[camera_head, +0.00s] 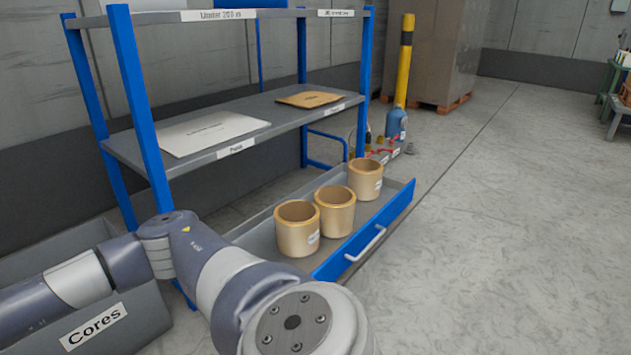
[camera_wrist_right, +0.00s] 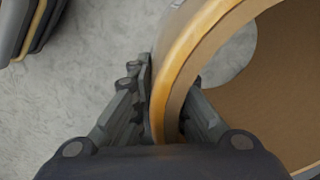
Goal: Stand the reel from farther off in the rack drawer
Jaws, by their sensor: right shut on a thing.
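In the right wrist view my right gripper (camera_wrist_right: 168,88) is shut on the wall of a reel (camera_wrist_right: 213,35), one finger outside and one inside the ring. The reel has an orange-tan rim and brown inside; part of it runs out of the frame. This held reel cannot be made out in the head view. The rack drawer (camera_head: 393,212), grey with a blue front and pale handle, is pulled out at the rack's bottom. Three tan reels stand upright in it: a near one (camera_head: 297,238), a middle one (camera_head: 335,217) and a far one (camera_head: 366,184). My left gripper is not in view.
The blue-posted rack (camera_head: 140,100) has grey shelves; the middle one carries a white sheet (camera_head: 211,132) and a brown one (camera_head: 309,99). A grey bin labelled Cores (camera_head: 130,318) stands at lower left. A yellow post (camera_head: 403,75) stands behind. Floor right of the drawer is clear.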

